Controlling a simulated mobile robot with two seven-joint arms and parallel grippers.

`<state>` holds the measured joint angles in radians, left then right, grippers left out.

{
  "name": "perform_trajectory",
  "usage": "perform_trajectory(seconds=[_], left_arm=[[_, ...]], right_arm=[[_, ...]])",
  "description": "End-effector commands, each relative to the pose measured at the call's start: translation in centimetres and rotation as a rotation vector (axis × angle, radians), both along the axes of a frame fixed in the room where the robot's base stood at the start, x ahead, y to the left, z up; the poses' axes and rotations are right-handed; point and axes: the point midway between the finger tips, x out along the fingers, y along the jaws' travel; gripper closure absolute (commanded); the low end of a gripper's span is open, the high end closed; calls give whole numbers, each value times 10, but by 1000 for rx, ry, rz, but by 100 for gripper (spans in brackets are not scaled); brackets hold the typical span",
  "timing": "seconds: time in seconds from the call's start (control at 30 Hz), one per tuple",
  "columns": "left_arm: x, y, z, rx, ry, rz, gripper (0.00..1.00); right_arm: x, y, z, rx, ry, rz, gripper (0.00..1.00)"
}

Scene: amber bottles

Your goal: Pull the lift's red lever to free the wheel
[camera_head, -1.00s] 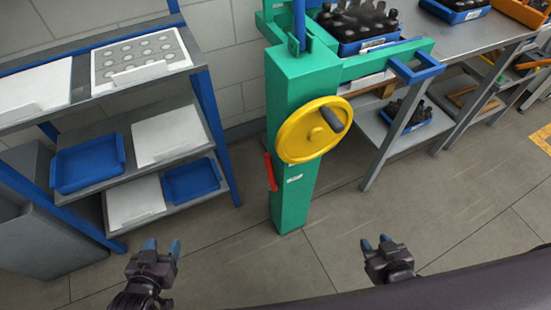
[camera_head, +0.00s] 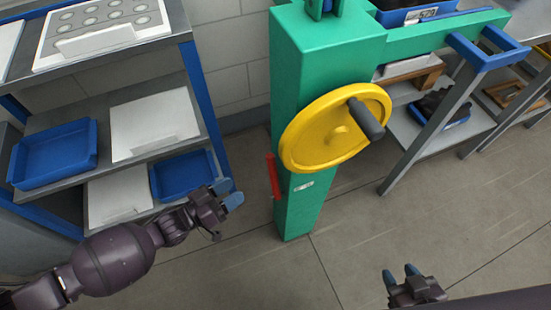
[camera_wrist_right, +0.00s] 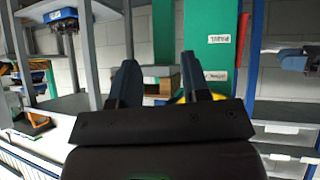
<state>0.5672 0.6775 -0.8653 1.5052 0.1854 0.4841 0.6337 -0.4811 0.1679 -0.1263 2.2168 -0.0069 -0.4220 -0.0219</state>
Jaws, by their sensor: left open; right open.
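The lift is a green column (camera_head: 300,215) in the middle of the head view. A yellow wheel (camera_head: 310,125) with a dark knob is on its front. The red lever (camera_head: 273,176) is on the column's left side, below and left of the wheel. My left gripper (camera_head: 229,195) is open and empty, left of the lever and apart from it. My right gripper (camera_head: 399,275) is open and empty over the floor at lower right. In the right wrist view, the lever (camera_wrist_right: 242,38) shows beside the green column (camera_wrist_right: 209,45), beyond the fingers (camera_wrist_right: 160,82).
A shelf rack (camera_head: 205,90) with white boards and blue trays (camera_head: 55,155) stands at left, close to my left gripper. A grey table with bottles in a blue bin (camera_head: 440,108) stands at right. The floor (camera_head: 350,235) before the lift is clear.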

Motion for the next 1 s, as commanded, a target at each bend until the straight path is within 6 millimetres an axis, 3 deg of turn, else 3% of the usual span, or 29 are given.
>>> perform_trajectory(seconds=[0.03, 0.27, 0.8, 1.0], left_arm=[[3, 1, -8, -2, 7, -16, 47], [13, -2, -8, -15, 7, -42, 47], [53, -73, -9, -15, 8, -41, 47], [61, -88, -8, -14, 6, -40, 47]], right_arm=[[-2, 1, -4, 0, 8, 2, 57], [-1, 2, -5, 0, 8, 5, 57], [1, 5, -8, -15, 1, 26, 57], [5, 6, -8, -20, -7, 33, 57]])
